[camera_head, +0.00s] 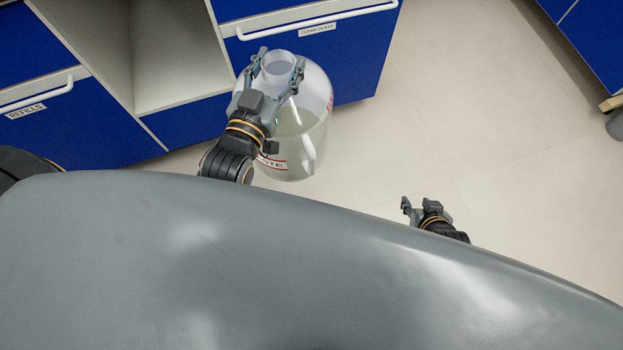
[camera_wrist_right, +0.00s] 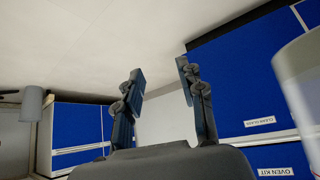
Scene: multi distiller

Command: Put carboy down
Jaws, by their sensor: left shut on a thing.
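The carboy (camera_head: 312,120) is a large clear bottle with red print and a wide pale neck, in front of the blue cabinet in the head view. My left gripper (camera_head: 277,72) is shut on its neck, one finger on each side. The carboy looks roughly upright; I cannot tell whether its base touches the floor. My right gripper (camera_head: 420,208) is apart from the carboy, at lower right. Its fingers are spread and empty in the right wrist view (camera_wrist_right: 160,80). A pale rounded shape at that view's right edge is too cropped to identify.
Blue drawers (camera_head: 345,50) with white handles and an open cabinet bay (camera_head: 175,55) stand behind and left of the carboy. The pale floor (camera_head: 450,110) to the right is clear. Another blue cabinet (camera_head: 590,40) stands at the upper right.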

